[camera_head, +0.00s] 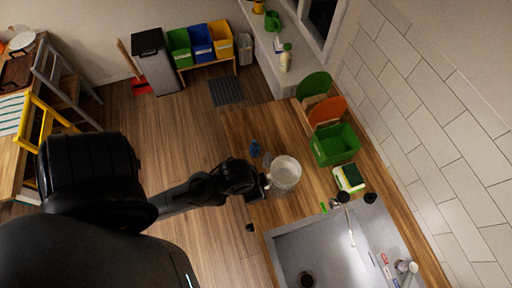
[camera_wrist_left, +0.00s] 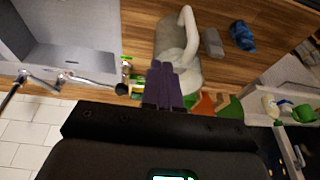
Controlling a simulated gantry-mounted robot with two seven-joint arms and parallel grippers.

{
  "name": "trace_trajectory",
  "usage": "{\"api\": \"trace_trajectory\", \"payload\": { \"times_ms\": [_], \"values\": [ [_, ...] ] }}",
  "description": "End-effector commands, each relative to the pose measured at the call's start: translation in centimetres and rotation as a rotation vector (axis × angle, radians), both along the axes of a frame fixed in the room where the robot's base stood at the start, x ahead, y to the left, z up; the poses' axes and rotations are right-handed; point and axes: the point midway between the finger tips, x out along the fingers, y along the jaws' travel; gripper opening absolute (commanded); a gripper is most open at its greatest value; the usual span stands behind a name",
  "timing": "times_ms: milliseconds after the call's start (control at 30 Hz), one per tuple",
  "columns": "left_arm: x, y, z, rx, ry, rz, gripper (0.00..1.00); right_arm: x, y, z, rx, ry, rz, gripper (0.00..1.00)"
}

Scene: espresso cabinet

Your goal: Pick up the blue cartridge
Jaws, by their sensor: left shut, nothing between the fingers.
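The blue cartridge (camera_head: 255,148) lies on the wooden counter, left of and behind a white round container in the head view. In the left wrist view a small blue object (camera_wrist_left: 242,36), likely the same cartridge, lies at the upper right. My left gripper (camera_head: 264,184) is at the counter's left edge, close to the white container (camera_head: 286,170) and nearer the camera than the cartridge. In the left wrist view its fingers (camera_wrist_left: 165,82) are together and empty, apart from the cartridge. The white container with its handle (camera_wrist_left: 188,30) is behind the fingers there. My right gripper is not in view.
A small grey block (camera_wrist_left: 212,42) lies between the white container and the blue object. A sink (camera_head: 330,250) is at the near end of the counter. A green bin (camera_head: 335,145) and a sponge (camera_head: 349,178) stand along the wall side.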

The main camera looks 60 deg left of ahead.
Motion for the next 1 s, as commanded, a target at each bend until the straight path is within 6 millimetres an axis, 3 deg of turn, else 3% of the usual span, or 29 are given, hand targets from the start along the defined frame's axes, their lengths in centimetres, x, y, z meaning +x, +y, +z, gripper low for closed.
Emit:
{"api": "trace_trajectory", "payload": {
  "times_ms": [467,900,1000],
  "values": [
    [0.00,0.01,0.00,0.000,0.000,0.000,0.02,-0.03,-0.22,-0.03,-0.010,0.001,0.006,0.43],
    [0.00,0.02,0.00,0.000,0.000,-0.001,0.69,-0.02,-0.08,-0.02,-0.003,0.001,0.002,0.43],
    [0.01,0.02,0.00,0.001,0.000,0.000,0.81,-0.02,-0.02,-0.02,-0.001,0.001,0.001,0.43]
  ]
}}
